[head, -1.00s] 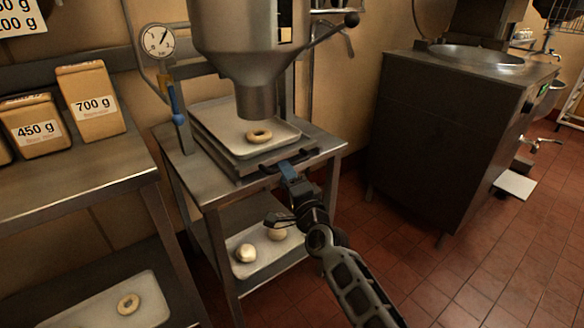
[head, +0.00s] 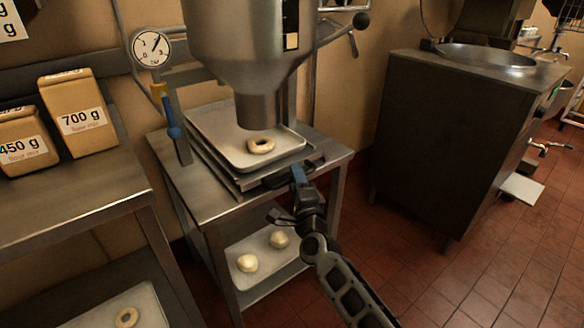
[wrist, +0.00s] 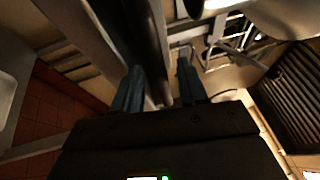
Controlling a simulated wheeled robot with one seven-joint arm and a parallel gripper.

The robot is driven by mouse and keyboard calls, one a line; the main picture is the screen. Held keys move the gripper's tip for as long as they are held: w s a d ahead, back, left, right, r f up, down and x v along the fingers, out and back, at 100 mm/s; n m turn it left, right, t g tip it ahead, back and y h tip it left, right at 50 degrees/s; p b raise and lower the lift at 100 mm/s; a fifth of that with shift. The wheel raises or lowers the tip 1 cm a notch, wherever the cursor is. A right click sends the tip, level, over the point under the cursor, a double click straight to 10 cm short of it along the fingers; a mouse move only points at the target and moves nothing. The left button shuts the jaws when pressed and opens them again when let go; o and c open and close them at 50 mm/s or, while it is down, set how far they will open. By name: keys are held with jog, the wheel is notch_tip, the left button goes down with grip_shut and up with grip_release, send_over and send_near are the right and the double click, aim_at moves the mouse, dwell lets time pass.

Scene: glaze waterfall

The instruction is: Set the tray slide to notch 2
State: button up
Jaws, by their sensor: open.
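The tray slide (head: 222,174) is a flat metal carriage on the steel stand under the hopper spout, with a dark handle (head: 274,183) along its front edge. A pale tray (head: 214,144) lies on it and holds one dough ring (head: 260,145). My gripper (head: 299,174) is at the handle with its blue fingers open. In the wrist view, a dark bar, apparently the handle (wrist: 150,45), runs between the parted fingers of my gripper (wrist: 159,76). I cannot tell whether either finger touches it. No notch marks are readable.
The steel hopper (head: 245,60) hangs above the tray. A dial gauge (head: 151,49) and a blue-handled lever (head: 172,122) stand at left. The stand's lower shelf holds a tray with two dough balls (head: 247,263). A counter with flour bags (head: 78,115) is left; open floor (head: 400,270) lies right.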

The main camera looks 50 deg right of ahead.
jog(key=shift+w+d, duration=0.15)
jog(key=shift+w, duration=0.05)
grip_shut()
dwell(0.3)
